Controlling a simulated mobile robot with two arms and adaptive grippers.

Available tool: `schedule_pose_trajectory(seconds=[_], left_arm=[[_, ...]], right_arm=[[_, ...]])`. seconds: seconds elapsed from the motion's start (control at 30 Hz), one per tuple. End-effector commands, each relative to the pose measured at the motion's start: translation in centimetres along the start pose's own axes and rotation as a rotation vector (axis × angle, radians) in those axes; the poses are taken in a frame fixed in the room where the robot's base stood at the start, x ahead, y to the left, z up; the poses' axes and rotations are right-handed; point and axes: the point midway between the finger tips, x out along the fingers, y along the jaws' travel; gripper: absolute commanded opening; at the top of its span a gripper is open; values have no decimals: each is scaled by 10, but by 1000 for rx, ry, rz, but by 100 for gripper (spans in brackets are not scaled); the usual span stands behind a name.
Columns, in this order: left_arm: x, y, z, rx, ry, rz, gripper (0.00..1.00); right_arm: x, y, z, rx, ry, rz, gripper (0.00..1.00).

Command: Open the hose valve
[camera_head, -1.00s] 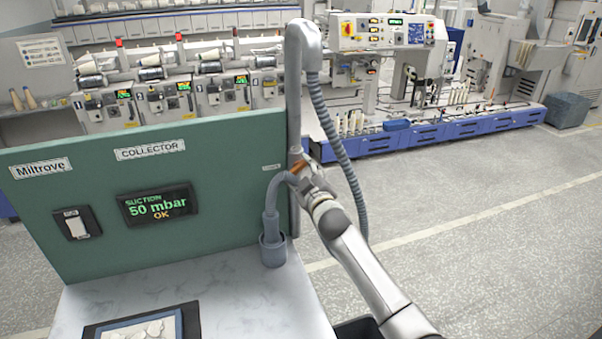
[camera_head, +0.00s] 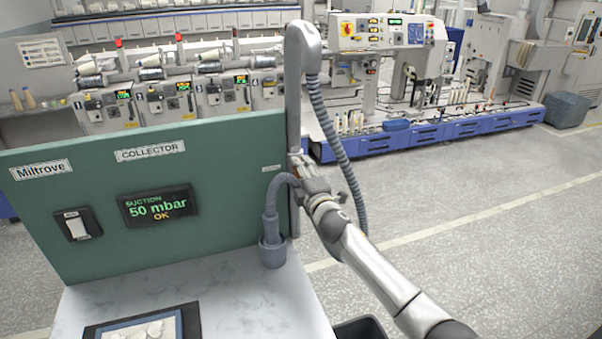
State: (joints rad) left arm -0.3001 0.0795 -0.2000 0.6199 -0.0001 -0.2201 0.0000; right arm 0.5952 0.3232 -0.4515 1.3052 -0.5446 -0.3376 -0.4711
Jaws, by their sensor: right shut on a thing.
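The grey suction pipe (camera_head: 293,110) stands upright at the right edge of the green collector panel (camera_head: 110,235). A grey hose (camera_head: 275,185) curves from beside my gripper down into a holder cup (camera_head: 272,252) on the tabletop. My right gripper (camera_head: 301,166) is at the pipe, just above the hose's bend, and is shut on the valve lever. The fingers hide nearly all of the lever, so its exact angle cannot be told. My left gripper is not in view.
The panel display (camera_head: 157,205) reads suction 50 mbar OK. A ribbed hose (camera_head: 335,140) hangs from the pipe's top and passes behind my right arm. A tray (camera_head: 190,322) lies at the table's front. Open floor lies to the right.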

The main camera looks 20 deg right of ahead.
Motion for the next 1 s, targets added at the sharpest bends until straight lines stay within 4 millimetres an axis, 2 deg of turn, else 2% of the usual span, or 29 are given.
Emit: schedule_pose_trajectory(seconds=[0.3, 0.73, 0.77, 0.9, 1.0], left_arm=[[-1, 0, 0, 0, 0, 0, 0], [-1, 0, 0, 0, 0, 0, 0], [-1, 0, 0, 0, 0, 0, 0], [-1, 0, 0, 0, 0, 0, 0], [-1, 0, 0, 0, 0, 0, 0]], right_arm=[[0, 2, 0, -81, -1, 4, 28], [0, 3, 0, -90, -1, 4, 28], [0, 3, 0, -90, -1, 4, 54], [0, 2, 0, -88, 0, 4, 72], [0, 2, 0, -87, 0, 2, 75]])
